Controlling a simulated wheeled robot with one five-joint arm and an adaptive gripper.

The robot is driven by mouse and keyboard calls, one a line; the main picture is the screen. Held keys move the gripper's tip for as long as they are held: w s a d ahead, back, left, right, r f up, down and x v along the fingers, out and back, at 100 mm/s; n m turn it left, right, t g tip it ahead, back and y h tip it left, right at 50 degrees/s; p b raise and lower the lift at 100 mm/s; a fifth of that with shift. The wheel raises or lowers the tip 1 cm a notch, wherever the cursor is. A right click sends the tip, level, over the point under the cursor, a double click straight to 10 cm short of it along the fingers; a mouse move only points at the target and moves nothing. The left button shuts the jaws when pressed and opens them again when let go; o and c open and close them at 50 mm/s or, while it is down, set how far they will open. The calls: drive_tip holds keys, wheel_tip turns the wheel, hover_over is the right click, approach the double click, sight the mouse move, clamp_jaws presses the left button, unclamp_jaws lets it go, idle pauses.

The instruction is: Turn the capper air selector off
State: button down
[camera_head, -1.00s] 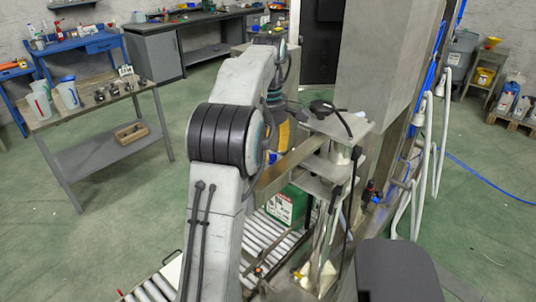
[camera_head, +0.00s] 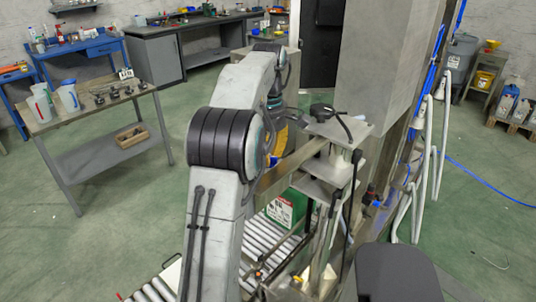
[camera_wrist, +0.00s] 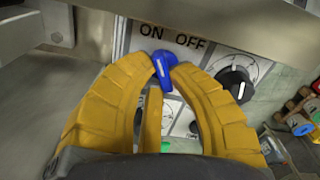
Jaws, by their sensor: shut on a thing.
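The blue selector knob (camera_wrist: 163,72) sits on a light panel under the printed words ON and OFF in the wrist view. Its upper end points up and slightly left, closer to ON than to OFF.
A black knob (camera_wrist: 236,82) is on the panel just right of my right finger. A metal edge runs above the panel. In the head view, a roller conveyor (camera_head: 270,238) and green box (camera_head: 284,206) lie below.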

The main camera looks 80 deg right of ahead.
idle(0.4)
drive_tip(key=shift+r+m+p, duration=0.15)
drive_tip(key=shift+m+p, duration=0.75)
drive_tip(key=shift+m, duration=0.1)
drive_tip(key=m+p, duration=0.2)
drive_tip(key=m, duration=0.1)
drive_tip(key=shift+s+m, duration=0.1)
drive_tip(key=shift+m, duration=0.2)
drive_tip(key=m+p, duration=0.3)
drive_tip(key=m, duration=0.3)
drive_tip(key=shift+s, duration=0.2)
drive_tip(key=shift+f+m, duration=0.2)
drive_tip(key=shift+m, duration=0.1)
drive_tip(key=c, duration=1.1)
unclamp_jaws()
drive_tip(key=shift+c, duration=0.2)
